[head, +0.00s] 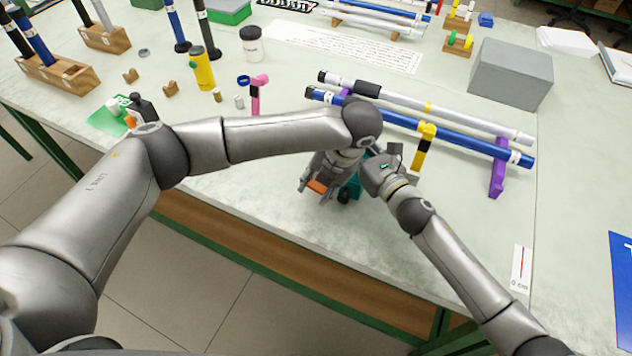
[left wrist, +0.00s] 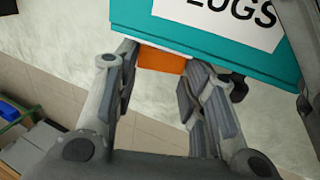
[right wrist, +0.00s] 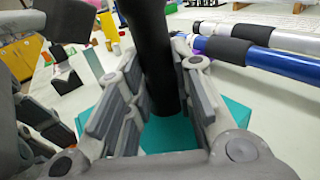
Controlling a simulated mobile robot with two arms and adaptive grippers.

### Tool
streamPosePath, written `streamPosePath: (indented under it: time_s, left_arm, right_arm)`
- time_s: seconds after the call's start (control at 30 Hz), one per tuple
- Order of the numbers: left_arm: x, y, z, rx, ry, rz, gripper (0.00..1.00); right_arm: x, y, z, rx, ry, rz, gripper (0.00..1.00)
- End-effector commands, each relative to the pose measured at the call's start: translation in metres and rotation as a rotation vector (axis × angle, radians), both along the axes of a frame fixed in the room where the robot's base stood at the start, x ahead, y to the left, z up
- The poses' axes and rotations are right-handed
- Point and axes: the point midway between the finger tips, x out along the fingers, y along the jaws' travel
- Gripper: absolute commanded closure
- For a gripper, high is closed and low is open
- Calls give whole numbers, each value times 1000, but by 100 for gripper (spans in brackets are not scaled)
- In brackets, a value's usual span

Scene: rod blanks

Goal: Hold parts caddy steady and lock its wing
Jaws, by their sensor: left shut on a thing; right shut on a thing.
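The teal parts caddy (head: 352,187) is near the table's front edge, mostly hidden by my arms in the head view. Its teal side with a white "LUGS" label (left wrist: 222,12) fills the top of the left wrist view. My left gripper (head: 317,189) is shut on an orange block (left wrist: 161,60) at the caddy's edge. A dark round part (left wrist: 238,91) shows beside the left fingers. My right gripper (head: 374,166) is shut on a thick black upright post (right wrist: 150,55), with the teal caddy (right wrist: 175,134) below it. I cannot tell whether the wing is locked.
Silver and blue rods (head: 450,136) lie on purple supports behind the caddy. A yellow-and-black post (head: 423,147), a pink post (head: 256,95) and a grey box (head: 511,73) stand nearby. Wooden holders with upright rods are at the left. The front right tabletop is mostly clear.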

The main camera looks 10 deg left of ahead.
Motion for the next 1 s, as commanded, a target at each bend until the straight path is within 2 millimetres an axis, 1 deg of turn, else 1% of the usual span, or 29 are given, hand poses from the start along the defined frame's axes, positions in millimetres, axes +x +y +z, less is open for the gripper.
streamPosePath:
  time_s: [0.13,0.43,0.47,0.6,1.0]
  left_arm:
    - [-1,-2,-1,56,-18,-2,85]
    - [-1,-1,-1,62,-21,0,85]
    - [-1,-1,-1,62,-21,0,58]
    - [-1,-1,-1,61,-21,0,40]
    - [-1,-3,-1,58,-19,-2,39]
  right_arm:
    - [0,0,0,1,1,0,100]
    - [0,0,0,1,1,0,100]
    - [0,0,0,1,1,0,100]
    - [0,0,0,1,1,0,100]
    - [0,0,0,1,1,0,100]
